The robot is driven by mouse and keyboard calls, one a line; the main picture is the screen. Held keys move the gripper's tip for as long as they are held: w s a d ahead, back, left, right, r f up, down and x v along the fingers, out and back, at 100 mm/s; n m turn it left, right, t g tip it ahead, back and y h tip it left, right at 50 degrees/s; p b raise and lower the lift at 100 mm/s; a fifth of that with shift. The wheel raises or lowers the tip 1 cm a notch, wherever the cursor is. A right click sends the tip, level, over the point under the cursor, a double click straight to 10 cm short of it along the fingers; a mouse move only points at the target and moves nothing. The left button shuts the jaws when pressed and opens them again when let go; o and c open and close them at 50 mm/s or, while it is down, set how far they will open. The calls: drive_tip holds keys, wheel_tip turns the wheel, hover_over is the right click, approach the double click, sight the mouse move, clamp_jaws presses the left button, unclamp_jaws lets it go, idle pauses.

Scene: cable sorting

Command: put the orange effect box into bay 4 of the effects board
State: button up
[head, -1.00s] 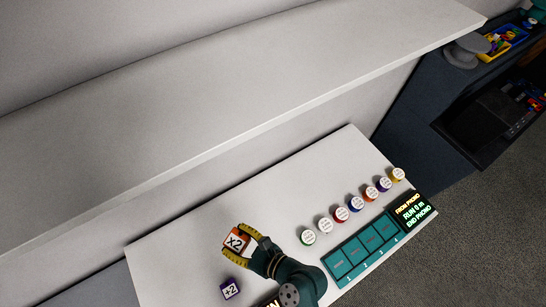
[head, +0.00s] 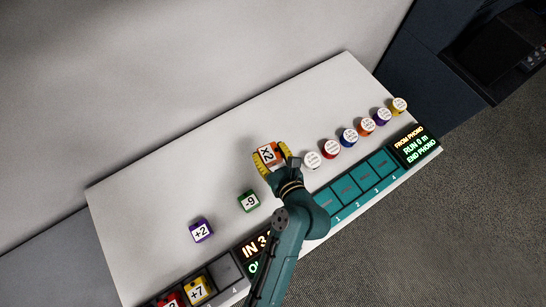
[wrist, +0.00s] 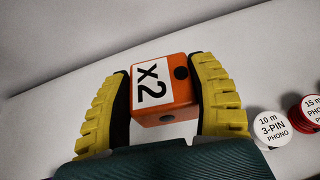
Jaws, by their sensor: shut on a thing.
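The orange effect box (head: 264,148), with a white "X2" label, is held between the yellow fingers of my gripper (head: 269,154) above the white table. In the wrist view the box (wrist: 181,96) sits between both finger pads, slightly tilted, with a dark round spot on its side. The dark effects board (head: 240,287) is at the lower left, partly cut off by the frame. A red box (head: 170,302) and a yellow "+7" box (head: 197,291) sit in its bays. The bay (head: 226,269) above the figure 4 looks empty. My arm hides part of the board's display.
A purple "+2" box (head: 201,231) and a green "-9" box (head: 249,201) stand on the table (head: 150,205) left of my gripper. Several round cable discs (head: 349,136) line up to the right. A teal numbered board (head: 347,189) and display (head: 412,146) lie at the front right.

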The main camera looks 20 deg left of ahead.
drive_tip(key=n+g+y+b, duration=0.1)
drive_tip(key=n+b, duration=0.1)
drive_tip(key=b, duration=0.6)
hover_over(253, 162)
wheel_tip(253, 162, down, 6)
wheel_tip(253, 162, down, 10)
drive_tip(key=b, duration=0.3)
drive_tip(key=shift+w, duration=0.1)
drive_tip(key=shift+f, duration=0.15)
drive_tip(key=o, duration=1.2)
drive_tip(key=shift+o, duration=0.2)
